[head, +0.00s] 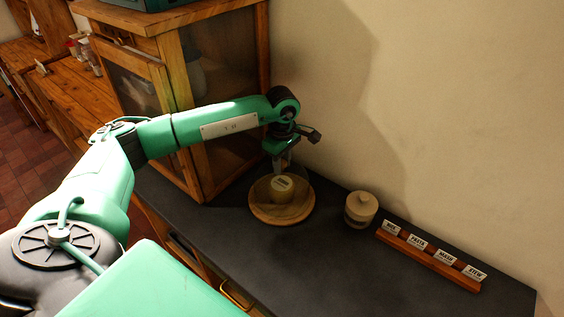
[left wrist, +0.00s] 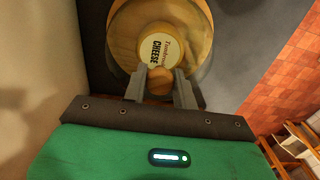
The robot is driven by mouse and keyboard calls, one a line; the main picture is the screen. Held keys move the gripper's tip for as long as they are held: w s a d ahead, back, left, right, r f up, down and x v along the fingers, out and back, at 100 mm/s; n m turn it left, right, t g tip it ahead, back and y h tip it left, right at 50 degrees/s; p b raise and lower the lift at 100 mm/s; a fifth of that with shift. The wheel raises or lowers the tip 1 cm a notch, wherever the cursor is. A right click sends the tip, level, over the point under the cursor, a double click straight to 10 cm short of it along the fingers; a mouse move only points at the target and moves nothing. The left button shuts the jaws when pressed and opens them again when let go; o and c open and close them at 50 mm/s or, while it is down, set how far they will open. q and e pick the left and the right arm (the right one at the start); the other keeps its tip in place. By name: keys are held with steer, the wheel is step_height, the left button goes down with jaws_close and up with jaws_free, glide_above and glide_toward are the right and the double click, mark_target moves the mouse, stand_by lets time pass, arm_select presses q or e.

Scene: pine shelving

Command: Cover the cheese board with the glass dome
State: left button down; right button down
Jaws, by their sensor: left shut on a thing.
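The cheese board (head: 262,213) is a round wooden board on the dark counter, with a pale, labelled cheese (head: 281,186) on it. The cheese shows in the left wrist view (left wrist: 153,46), its label reading "CHEESE". My left gripper (head: 282,161) is above the board, pointing down. In the left wrist view its fingers are shut on the wooden knob (left wrist: 160,82) of the glass dome (left wrist: 205,62). The clear dome surrounds the cheese in view and lines up roughly with the board. I cannot tell whether its rim touches the board. My right gripper is in neither view.
A lidded pale jar (head: 360,209) stands right of the board. A wooden rack of labelled cards (head: 430,256) lies further right by the wall. A wooden cabinet (head: 228,60) with glass panels stands close on the left. The counter front (head: 285,265) is clear.

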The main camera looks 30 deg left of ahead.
arm_select(q)
steer(key=shift+f+b, duration=0.3)
steer(key=c, duration=1.1)
jaws_free()
steer(key=shift+o, duration=0.3)
step_height(320, 180, up, 14)
steer(key=b, duration=0.3)
steer(key=shift+b, duration=0.35)
steer(key=shift+f, duration=0.1)
